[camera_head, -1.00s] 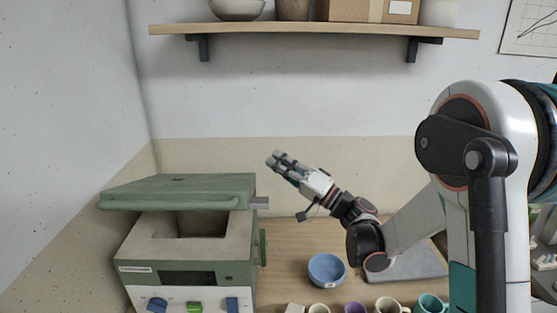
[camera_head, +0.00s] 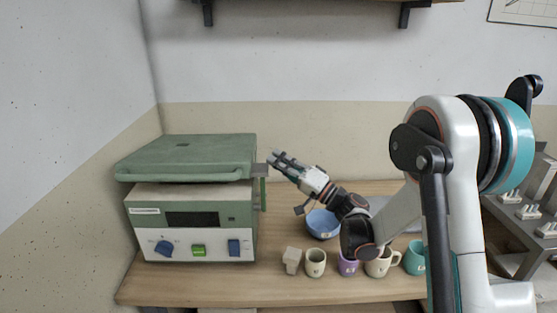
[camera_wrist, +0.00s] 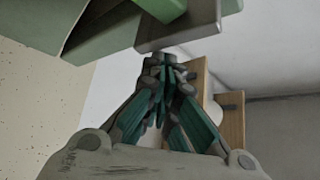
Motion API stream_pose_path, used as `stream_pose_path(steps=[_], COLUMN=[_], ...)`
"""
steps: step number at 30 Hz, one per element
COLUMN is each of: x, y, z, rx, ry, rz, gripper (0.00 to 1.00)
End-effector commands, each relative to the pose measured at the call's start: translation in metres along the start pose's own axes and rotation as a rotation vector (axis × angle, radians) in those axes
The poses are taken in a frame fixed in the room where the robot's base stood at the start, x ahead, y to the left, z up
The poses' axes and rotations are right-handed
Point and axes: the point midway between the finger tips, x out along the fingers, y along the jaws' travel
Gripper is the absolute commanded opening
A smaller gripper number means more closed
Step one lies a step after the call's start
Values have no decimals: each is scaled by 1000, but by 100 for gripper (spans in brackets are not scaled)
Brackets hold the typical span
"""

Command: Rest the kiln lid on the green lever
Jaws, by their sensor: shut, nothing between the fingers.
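The kiln lid (camera_head: 185,160) is a flat green slab with a front handle bar, nearly level over the kiln body (camera_head: 150,225). A narrow gap shows below its front edge. A grey tab (camera_head: 259,170) juts from its right side. A green upright piece (camera_head: 263,193), probably the green lever, stands at the kiln's right side under the tab; contact between them cannot be told. My gripper (camera_head: 272,158) is shut and empty, just right of the lid. In the wrist view its fingertips (camera_wrist: 166,64) are close to the grey tab (camera_wrist: 190,30); touching cannot be told.
A blue bowl (camera_head: 322,224) stands below my arm. A pale block (camera_head: 292,261), a cream cup (camera_head: 315,263), a purple cup (camera_head: 348,263) and more mugs line the table's front. A blue switch (camera_head: 235,247) and a green switch (camera_head: 198,250) are on the kiln's front.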

Motion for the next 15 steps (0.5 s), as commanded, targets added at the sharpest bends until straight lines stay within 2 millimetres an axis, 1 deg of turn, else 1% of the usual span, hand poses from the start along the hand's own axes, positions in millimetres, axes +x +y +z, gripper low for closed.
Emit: stream_pose_path(steps=[11,15], x=[0,3], y=[0,-6], z=[0,-4], rx=[0,0], ry=[-1,-1], rz=[0,0], gripper=[0,0])
